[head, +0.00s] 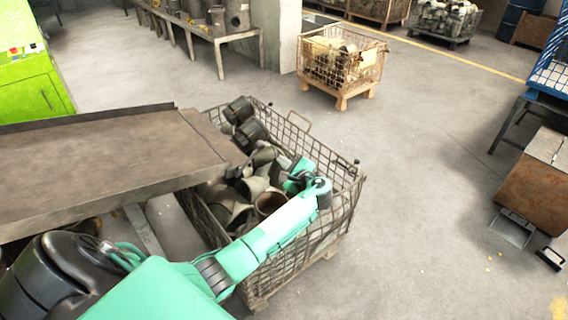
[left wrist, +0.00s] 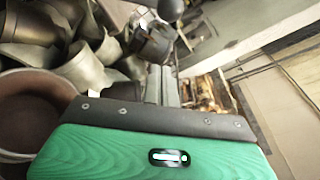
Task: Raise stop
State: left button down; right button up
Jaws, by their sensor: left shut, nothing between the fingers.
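The brown metal table or chute (head: 110,150) ends at the left of the wire crate, with a tilted plate (head: 212,137) across its end. This plate may be the stop; I cannot tell for sure. My left gripper (head: 284,165) is over the crate, to the right of the plate and apart from it. In the left wrist view the left gripper (left wrist: 163,80) shows two grey fingers close together, shut and empty. A dark ball-shaped knob (left wrist: 170,8) shows beyond the fingertips at the top. My right gripper is not in view.
The wire crate (head: 345,215) holds several grey cylindrical metal parts (head: 228,205) just below the left gripper. Another crate (head: 368,75) stands at the back.

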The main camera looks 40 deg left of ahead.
pick_arm(q)
jog(key=a+r, duration=0.2)
jog(key=a, duration=0.4)
jog(key=shift+s, duration=0.15)
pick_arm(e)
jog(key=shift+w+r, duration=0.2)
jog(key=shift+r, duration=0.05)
pick_arm(q)
jog(key=shift+a, duration=0.1)
